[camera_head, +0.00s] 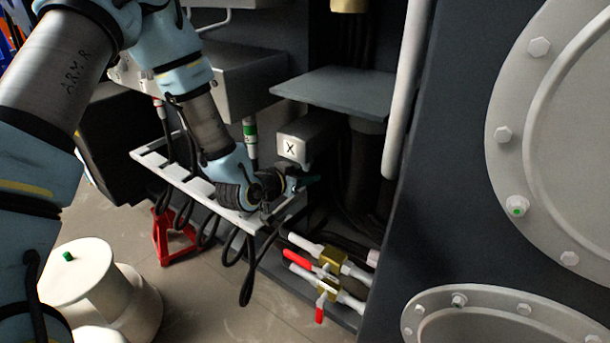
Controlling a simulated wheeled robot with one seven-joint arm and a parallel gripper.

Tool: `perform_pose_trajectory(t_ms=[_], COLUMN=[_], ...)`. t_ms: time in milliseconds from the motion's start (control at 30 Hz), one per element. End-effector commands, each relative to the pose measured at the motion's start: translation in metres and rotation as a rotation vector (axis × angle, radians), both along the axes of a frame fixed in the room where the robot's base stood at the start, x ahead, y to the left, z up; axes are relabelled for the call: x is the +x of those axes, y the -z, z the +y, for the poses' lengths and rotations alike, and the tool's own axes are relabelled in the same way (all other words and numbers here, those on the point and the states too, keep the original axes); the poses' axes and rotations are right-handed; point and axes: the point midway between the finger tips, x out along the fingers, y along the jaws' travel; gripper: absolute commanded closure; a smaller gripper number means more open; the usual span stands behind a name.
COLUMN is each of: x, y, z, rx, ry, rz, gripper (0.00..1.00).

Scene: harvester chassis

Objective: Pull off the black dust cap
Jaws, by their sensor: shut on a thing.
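My gripper (304,181) is at the end of the arm that comes down from the upper left. It is just below a light grey box marked X (306,137). The fingers are shut on a small dark thing, which fits the black dust cap. The cap is mostly hidden by the fingers and the deep shadow, so its outline is unclear. I cannot tell whether it still touches the fitting under the box.
A white slotted rack (178,178) with hanging black cables stands left of the gripper. Brass valves with red handles (322,265) are below. A grey shelf (338,91) is above, and a white vertical pipe (405,90) is to the right.

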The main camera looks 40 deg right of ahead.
Motion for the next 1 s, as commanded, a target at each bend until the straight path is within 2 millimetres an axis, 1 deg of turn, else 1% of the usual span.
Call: perform_pose_trajectory(t_ms=[33,500,1000], x=[0.0,0.0,0.0], y=[0.005,0.027,0.027], z=[0.0,0.0,0.0], rx=[0.0,0.0,-0.001], ry=[0.0,0.0,0.0], rz=[0.0,0.0,0.0], gripper=[1.0,1.0,1.0])
